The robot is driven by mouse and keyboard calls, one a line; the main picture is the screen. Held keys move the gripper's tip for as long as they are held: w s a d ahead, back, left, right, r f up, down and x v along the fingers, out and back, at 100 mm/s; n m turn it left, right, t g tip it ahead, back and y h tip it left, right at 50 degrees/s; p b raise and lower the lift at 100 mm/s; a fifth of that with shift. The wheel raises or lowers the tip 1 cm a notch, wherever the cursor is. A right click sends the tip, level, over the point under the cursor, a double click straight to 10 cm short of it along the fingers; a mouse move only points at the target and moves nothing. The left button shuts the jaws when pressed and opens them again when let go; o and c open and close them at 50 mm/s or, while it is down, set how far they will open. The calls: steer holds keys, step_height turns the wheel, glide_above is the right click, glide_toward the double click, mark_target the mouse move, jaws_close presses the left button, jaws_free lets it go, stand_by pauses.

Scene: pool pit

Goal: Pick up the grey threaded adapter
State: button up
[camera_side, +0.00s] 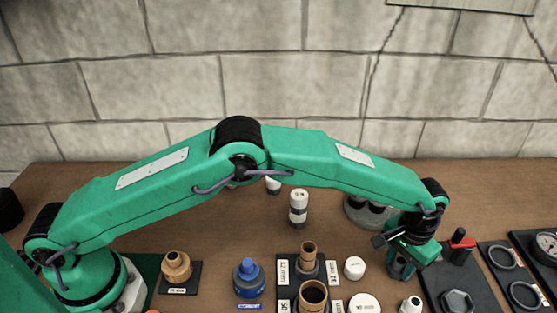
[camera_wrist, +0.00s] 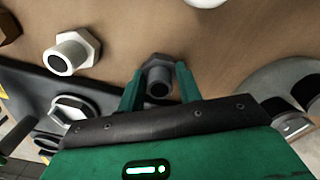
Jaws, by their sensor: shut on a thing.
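The grey threaded adapter (camera_wrist: 158,76) is a dark grey hex-bodied fitting with a round open end. In the wrist view it sits between the two green fingers of my gripper (camera_wrist: 159,88), which is shut on it. In the side view my gripper (camera_side: 400,262) points down at the right of the table, with a dark grey part (camera_side: 396,271) at its fingers, partly hidden by them. I cannot tell whether the adapter touches the table.
A white hex fitting (camera_wrist: 70,54) lies close by, also in the side view (camera_side: 411,304). A black tray (camera_side: 434,290) with a hex nut and red-topped valve is just right. A round grey thing (camera_side: 356,212) stands behind. Labelled stands with brown pipes (camera_side: 309,251) are left.

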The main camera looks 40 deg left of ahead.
mark_target(402, 261)
steer(key=shift+r, duration=0.15)
steer(key=shift+r, duration=0.55)
step_height(402, 261, up, 3)
steer(key=shift+s, duration=0.1)
steer(key=s+d+r, duration=0.4)
steer(key=s+r, duration=0.2)
steer(key=s, duration=0.4)
steer(key=shift+s+r, duration=0.3)
steer(key=shift+s, duration=0.1)
